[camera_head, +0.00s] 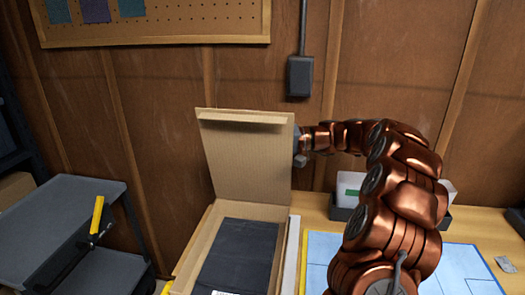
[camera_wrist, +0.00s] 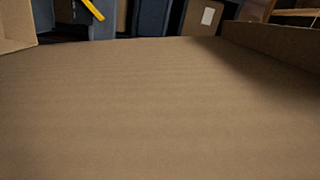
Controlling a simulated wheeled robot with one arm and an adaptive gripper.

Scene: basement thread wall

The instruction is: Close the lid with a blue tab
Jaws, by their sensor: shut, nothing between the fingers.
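A cardboard box (camera_head: 194,247) stands on the bench with its lid (camera_head: 248,160) raised nearly upright and leaning back a little. A dark flat item (camera_head: 238,255) lies inside. No blue tab can be made out on the lid. My gripper (camera_head: 299,146) is at the lid's right edge, mostly hidden behind the lid. Its fingers cannot be seen in either view, and whether it touches the lid cannot be told. In the wrist view a brown cardboard surface (camera_wrist: 160,110) fills most of the picture, very close to the camera.
A grey cart (camera_head: 70,210) with a yellow handle (camera_head: 97,215) stands at left. Blue sheets (camera_head: 322,255) lie on the bench (camera_head: 470,228) right of the box. A dark tray (camera_head: 345,212) with white contents stands behind my arm. A wood wall with a grey electrical box (camera_head: 300,76) is behind.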

